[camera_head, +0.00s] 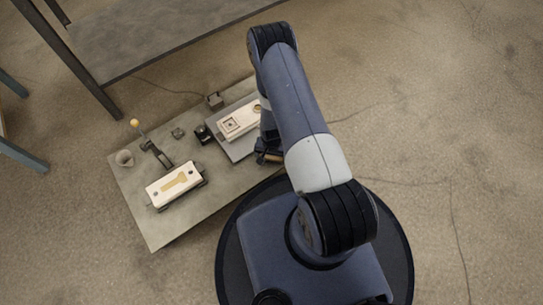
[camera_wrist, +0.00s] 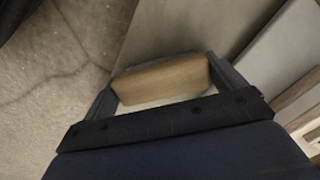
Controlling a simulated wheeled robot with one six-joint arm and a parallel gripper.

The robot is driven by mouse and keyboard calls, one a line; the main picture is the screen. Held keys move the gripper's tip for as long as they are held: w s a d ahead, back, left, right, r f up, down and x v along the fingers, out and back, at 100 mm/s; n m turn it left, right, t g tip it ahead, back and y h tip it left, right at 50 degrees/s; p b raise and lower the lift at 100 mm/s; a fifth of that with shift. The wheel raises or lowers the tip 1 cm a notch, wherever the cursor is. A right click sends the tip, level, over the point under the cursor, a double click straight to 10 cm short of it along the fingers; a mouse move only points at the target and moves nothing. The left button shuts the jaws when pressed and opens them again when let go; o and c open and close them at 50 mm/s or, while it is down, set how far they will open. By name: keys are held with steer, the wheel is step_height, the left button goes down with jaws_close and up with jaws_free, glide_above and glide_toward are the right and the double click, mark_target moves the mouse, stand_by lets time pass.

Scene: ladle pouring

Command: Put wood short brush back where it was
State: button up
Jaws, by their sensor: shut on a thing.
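My gripper (camera_wrist: 163,82) is shut on the wood short brush (camera_wrist: 160,80), a light brown wooden block held crosswise between the two fingers in the wrist view. Its bristles cannot be made out. In the head view my gripper (camera_head: 268,156) is low at the right side of the grey table (camera_head: 222,203), largely hidden under my own arm. The table also shows beneath the brush in the wrist view (camera_wrist: 180,28). Whether the brush touches the table I cannot tell.
A pale mould block (camera_head: 240,121) on a grey plate (camera_head: 240,149) lies just left of my gripper. The table's front is clear.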

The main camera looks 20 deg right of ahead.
steer(key=shift+f, duration=0.1)
steer(key=shift+f+b, duration=0.15)
steer(key=shift+b, duration=0.15)
steer(key=o, duration=0.7)
steer(key=shift+o, duration=0.2)
step_height(320, 180, up, 12)
steer(key=p, duration=0.5)
steer(key=shift+r+p, duration=0.25)
steer(key=shift+p, duration=0.05)
